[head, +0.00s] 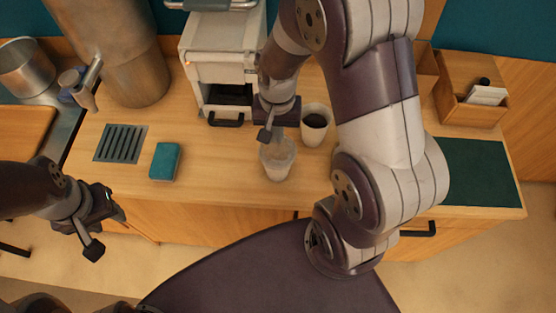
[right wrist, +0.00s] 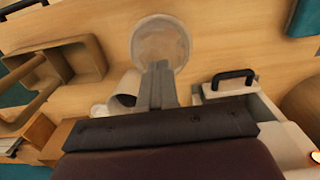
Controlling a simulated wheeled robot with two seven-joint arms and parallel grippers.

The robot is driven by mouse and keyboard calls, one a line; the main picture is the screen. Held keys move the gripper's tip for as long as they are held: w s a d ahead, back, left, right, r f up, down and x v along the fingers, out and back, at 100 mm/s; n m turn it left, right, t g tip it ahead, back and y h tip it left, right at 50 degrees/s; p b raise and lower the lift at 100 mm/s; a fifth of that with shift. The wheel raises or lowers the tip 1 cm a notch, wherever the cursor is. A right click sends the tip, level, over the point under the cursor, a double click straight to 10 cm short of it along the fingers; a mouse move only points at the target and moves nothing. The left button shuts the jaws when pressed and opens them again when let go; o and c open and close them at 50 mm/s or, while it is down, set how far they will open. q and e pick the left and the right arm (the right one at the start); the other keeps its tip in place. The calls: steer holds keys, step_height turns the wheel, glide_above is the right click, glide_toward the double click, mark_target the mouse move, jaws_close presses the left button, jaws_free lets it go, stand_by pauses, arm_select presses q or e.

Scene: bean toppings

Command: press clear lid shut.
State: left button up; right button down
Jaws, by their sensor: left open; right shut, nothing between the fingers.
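A clear cup (head: 278,166) stands upright near the front edge of the counter. Its top looks pale and round, like a clear lid (head: 276,147), but I cannot tell how fully it is seated. In the right wrist view the round clear lid (right wrist: 161,40) shows just beyond my fingertips. My right gripper (head: 268,136) is shut and empty, pointing down at the rim of the cup; whether it touches is unclear. My left gripper (head: 106,230) is open and empty, in front of the counter at the left, far from the cup.
A white cup with dark contents (head: 315,122) stands close to the right of the clear cup. A white machine (head: 215,65) stands behind. A teal sponge-like block (head: 165,161) and a dark grate (head: 120,143) lie left. A wooden box (head: 470,103) stands back right.

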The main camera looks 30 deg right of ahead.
steer(key=shift+f+b, duration=0.55)
steer(key=shift+f, duration=0.3)
steer(key=shift+r, duration=0.1)
step_height(320, 180, up, 5)
steer(key=p, duration=0.5)
steer(key=shift+f, duration=0.2)
